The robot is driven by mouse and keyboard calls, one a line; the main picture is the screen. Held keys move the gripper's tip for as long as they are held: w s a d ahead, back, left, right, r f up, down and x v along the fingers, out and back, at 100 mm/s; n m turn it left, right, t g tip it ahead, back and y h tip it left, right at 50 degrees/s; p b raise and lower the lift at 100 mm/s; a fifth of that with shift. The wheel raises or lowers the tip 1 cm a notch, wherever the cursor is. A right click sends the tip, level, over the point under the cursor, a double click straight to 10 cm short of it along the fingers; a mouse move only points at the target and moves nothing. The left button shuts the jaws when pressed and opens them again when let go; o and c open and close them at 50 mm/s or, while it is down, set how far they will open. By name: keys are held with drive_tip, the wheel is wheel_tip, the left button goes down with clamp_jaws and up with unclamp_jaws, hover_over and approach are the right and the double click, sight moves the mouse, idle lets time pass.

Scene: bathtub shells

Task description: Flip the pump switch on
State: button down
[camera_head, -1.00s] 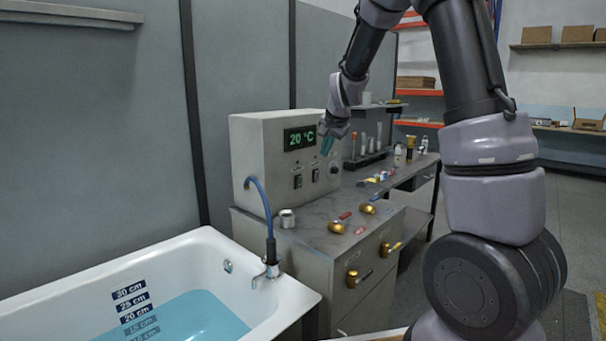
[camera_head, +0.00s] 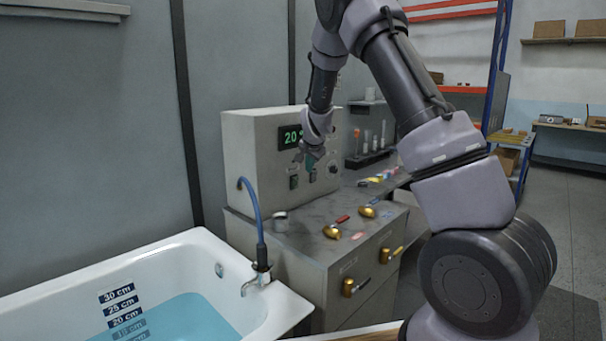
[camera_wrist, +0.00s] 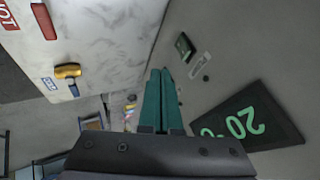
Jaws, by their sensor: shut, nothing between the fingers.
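Below the display are two dark switches, a left one (camera_head: 293,182) and a right one (camera_head: 313,175). I cannot read which is the pump switch. My gripper (camera_head: 309,165), with teal fingers, is shut and empty in front of the panel, just above the right switch. In the wrist view the shut fingers (camera_wrist: 161,98) point along the panel. One dark switch (camera_wrist: 185,46) with a pale label shows beyond their tips, apart from them.
A round knob (camera_head: 333,170) sits right of the switches. A bathtub (camera_head: 190,246) with blue water and a blue hose (camera_head: 252,205) stand at left.

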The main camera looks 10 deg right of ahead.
sight(298, 177)
drive_tip(key=w+a+f, duration=0.2)
drive_tip(key=w+f, duration=0.4)
drive_tip(key=w, duration=0.3)
drive_tip(key=shift+f, duration=0.35)
drive_tip(key=shift+w+a+r, duration=0.15)
drive_tip(key=shift+w+a, duration=0.1)
drive_tip(key=shift+w, duration=0.1)
drive_tip(key=shift+r, duration=0.1)
drive_tip(key=shift+r, duration=0.7)
drive_tip(key=shift+d, duration=0.1)
